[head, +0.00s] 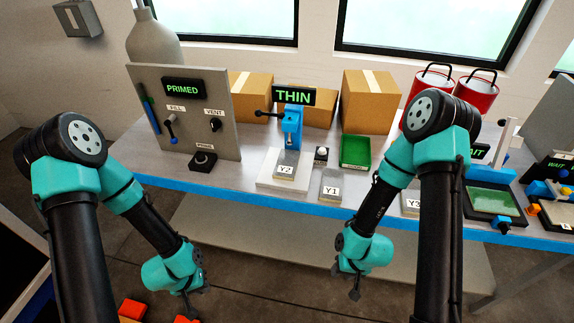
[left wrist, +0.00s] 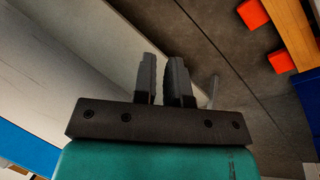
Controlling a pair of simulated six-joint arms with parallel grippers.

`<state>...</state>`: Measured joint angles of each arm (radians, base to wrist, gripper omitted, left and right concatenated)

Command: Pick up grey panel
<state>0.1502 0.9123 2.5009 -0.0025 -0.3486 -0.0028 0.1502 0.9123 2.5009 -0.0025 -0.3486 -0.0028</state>
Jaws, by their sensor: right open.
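Small grey plates lie on the bench: one labelled Y1 (head: 331,187) at the front edge, one labelled Y2 (head: 286,166) on a pale base under the blue press, and one labelled Y3 (head: 411,203), partly hidden by my right arm. A large upright grey panel (head: 228,112) carries the PRIMED display, valves and labels. I cannot tell which is meant. My left gripper (head: 190,302) hangs low in front of the bench. Its fingers (left wrist: 163,78) are close together with a narrow gap and nothing between them. My right gripper (head: 354,286) is open and empty, below the front edge.
A blue press (head: 291,128) under a THIN display, a green tray (head: 355,151) and cardboard boxes (head: 369,101) stand on the bench (head: 230,182). Red canisters (head: 475,92) are at the back right. Orange blocks (head: 131,309) are low at the left.

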